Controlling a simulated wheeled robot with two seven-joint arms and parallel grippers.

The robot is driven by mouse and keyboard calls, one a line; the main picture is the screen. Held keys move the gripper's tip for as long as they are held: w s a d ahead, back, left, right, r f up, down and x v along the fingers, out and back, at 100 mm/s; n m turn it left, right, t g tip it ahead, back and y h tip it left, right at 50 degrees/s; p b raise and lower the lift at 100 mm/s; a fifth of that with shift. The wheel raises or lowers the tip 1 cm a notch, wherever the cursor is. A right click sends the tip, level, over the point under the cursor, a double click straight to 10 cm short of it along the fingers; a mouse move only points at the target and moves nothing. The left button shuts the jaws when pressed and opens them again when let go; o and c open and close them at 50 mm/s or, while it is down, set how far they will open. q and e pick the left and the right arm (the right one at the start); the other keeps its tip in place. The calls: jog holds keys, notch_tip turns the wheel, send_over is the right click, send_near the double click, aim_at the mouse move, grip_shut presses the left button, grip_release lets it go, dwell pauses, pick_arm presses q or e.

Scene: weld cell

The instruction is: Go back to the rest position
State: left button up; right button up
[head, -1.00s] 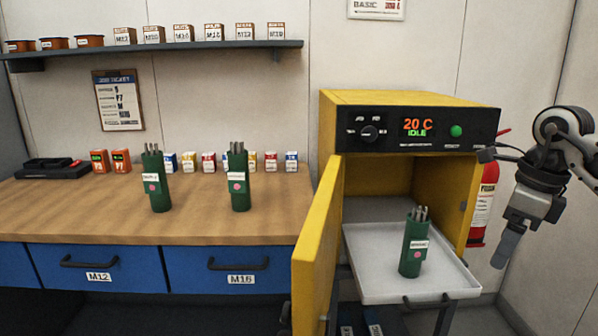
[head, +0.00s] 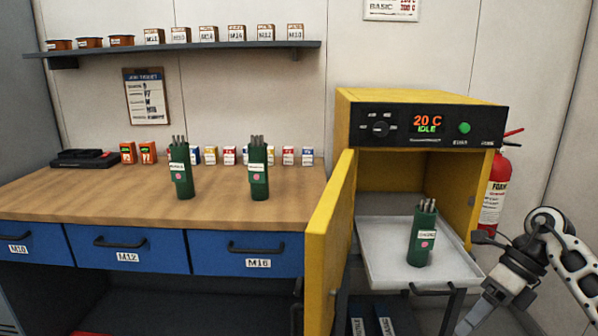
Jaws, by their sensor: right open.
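My right gripper (head: 474,318) is at the lower right, pointing down and left, in front of the tray and apart from it. It holds nothing that I can see. My left gripper is not in view. A green rod canister (head: 422,238) stands upright on the pulled-out grey tray (head: 380,270) of the yellow oven (head: 420,97). The oven door (head: 331,245) is swung open, and its display reads 20 C, IDLE. Two more green canisters, one on the left (head: 181,170) and one on the right (head: 258,170), stand upright on the workbench.
The wooden workbench (head: 100,200) has blue drawers and a row of small boxes at its back. A shelf (head: 190,48) with bins and boxes hangs above. A red fire extinguisher (head: 496,190) is behind the oven's right side. The open oven door juts out left of the tray.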

jog(key=w+a+r+m+t+y, duration=0.55)
jog(key=w+r+t+y, duration=0.25)
jog(key=w+r+t, duration=0.25)
jog(key=w+d+r+m+t+h, duration=0.2)
jog(key=w+d+r+m+t, duration=0.3)
jog(key=r+m+t, duration=0.35)
jog(key=w+d+m+t+h, duration=0.35)
jog(key=d+m+h, duration=0.9)
jog(key=m, duration=0.45)
jog(key=d+f+m+g+h, duration=0.5)
jog(key=f+m+h, duration=0.1)
jog(key=f+m, duration=0.15)
jog(key=s+a+f+g+y, duration=0.1)
jog(key=s+a+f+y, duration=0.2)
jog(key=s+a+f, duration=0.55)
jog(key=s+a+f+g+y, duration=0.2)
jog(key=s+a+f+y, duration=0.1)
jog(key=a+f, duration=1)
jog(key=s+a+f+m+g+y, duration=0.1)
jog(key=s+a+f, duration=0.2)
jog(key=s+a, duration=0.4)
jog(key=s+a+f+g+y, duration=0.2)
jog(key=s+a, duration=0.6)
jog(key=s, duration=0.7)
jog(key=shift+s+a+f+m, duration=0.25)
jog(key=shift+s+f+m, duration=0.1)
jog(key=shift+f, duration=0.5)
